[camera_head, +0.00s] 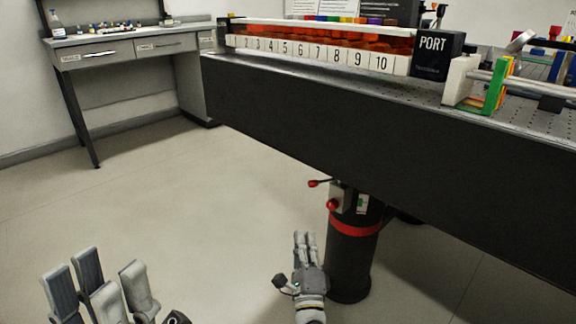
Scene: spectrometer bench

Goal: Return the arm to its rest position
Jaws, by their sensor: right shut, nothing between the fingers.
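My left gripper (98,276) is at the bottom left, above the bare floor. Its grey fingers point up in the picture and stand apart, with nothing between them. My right gripper (306,237) is at the bottom middle, in front of the table's dark leg. Its fingers are shut together and empty. Both grippers are low in the picture, apart from the optical table (400,140) and everything on it. Most of both arms is out of view.
A row of numbered orange cells (310,52) and a black PORT box (438,54) stand on the optical table. The dark leg (350,266) has a red band and red-knobbed levers. A side desk (130,48) stands at the back left. The floor (150,195) between is clear.

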